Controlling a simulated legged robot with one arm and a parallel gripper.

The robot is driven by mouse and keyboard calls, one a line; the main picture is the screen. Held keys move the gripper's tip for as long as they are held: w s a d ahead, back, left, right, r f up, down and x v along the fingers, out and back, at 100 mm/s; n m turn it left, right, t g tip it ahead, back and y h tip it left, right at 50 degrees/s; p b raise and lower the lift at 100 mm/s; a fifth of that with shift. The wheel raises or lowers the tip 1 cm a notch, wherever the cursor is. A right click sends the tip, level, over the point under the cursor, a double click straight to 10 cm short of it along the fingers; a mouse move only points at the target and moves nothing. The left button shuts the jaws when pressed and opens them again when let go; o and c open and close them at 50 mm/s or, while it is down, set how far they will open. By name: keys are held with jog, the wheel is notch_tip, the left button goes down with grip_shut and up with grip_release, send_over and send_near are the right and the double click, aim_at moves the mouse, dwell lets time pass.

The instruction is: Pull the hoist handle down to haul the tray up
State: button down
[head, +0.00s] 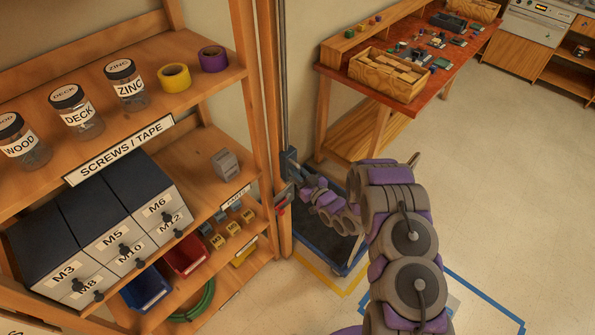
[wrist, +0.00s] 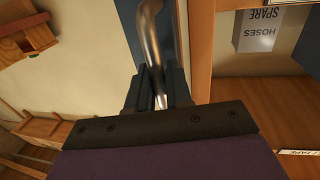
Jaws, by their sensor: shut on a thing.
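The hoist handle is a bent bare-metal bar (wrist: 152,50) in the wrist view. It runs from the top edge down between the dark jaws of my gripper (wrist: 157,92), which are shut on it. In the head view my gripper (head: 296,178) is at the upright hoist rail (head: 283,80), beside the shelf's right post. The handle is hard to make out there behind my gripper. A dark tray (head: 334,244) with a blue edge sits low, at or near the floor, behind my arm, which hides part of it.
A wooden shelf with jars (head: 126,88), tape rolls (head: 174,77) and drawers (head: 120,222) stands close on the left. A red-topped workbench (head: 405,55) with a wooden box (head: 388,76) is at the back. Yellow and blue tape marks the floor. The right floor is clear.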

jog(key=shift+s+f, duration=0.15)
jog(key=shift+f, duration=0.05)
jog(key=c, duration=1.2)
grip_release()
jog(key=shift+r, duration=0.1)
jog(key=shift+d, duration=0.1)
jog(key=v, duration=1.7)
jog(key=shift+s+d, duration=0.1)
